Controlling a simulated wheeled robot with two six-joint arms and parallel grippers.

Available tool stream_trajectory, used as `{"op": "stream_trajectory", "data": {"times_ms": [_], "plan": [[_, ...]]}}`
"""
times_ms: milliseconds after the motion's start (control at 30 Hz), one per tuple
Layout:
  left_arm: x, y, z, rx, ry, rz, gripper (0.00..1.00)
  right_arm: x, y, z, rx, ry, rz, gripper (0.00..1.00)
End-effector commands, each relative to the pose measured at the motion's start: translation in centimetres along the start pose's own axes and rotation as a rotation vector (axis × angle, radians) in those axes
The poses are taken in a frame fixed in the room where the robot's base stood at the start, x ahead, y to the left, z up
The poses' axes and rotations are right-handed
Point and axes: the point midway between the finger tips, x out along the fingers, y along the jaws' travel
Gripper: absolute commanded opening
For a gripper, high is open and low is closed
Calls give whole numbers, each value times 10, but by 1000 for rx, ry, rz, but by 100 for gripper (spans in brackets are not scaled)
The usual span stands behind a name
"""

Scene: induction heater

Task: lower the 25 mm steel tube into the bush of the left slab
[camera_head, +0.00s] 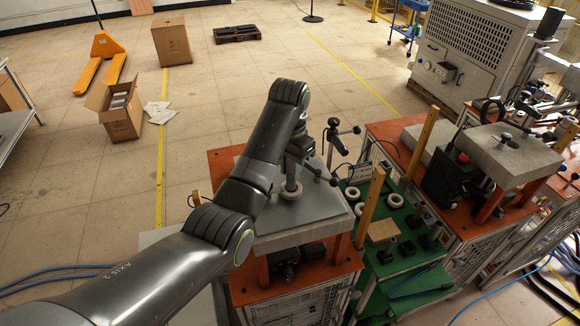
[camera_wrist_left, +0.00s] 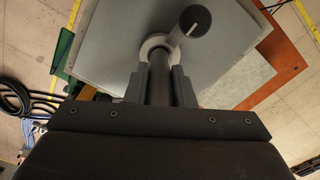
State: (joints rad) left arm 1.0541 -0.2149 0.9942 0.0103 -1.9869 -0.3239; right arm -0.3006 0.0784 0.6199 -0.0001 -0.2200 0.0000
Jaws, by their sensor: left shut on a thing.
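The left slab (camera_head: 325,205) is a grey plate on an orange-topped stand; it also fills much of the left wrist view (camera_wrist_left: 105,40). Its bush (camera_head: 291,191) is a pale ring on the top, and it shows in the left wrist view (camera_wrist_left: 148,46) just beyond the fingertips. My left gripper (camera_wrist_left: 160,82) is shut on the dark steel tube (camera_wrist_left: 159,88), which stands between the two fingers. In the head view my left gripper (camera_head: 296,172) is over the bush, partly hidden by my arm. Whether the tube's lower end is inside the bush I cannot tell. My right gripper is not in view.
A dark clamp (camera_head: 335,138) with knobs stands at the slab's back right. A green bench (camera_head: 415,275) with several rings, blocks and wooden posts lies to the right. A second grey slab (camera_head: 505,150) stands beyond it.

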Motion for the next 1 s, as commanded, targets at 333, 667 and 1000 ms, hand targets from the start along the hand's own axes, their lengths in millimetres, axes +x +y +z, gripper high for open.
{"op": "stream_trajectory", "data": {"times_ms": [333, 667, 1000], "plan": [[0, 0, -1, 0, 0, 0, 0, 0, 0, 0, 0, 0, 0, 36], [2, 0, -1, 0, 0, 0, 0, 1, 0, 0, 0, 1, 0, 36], [11, 0, -1, 0, 1, 0, 0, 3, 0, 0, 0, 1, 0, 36]]}}
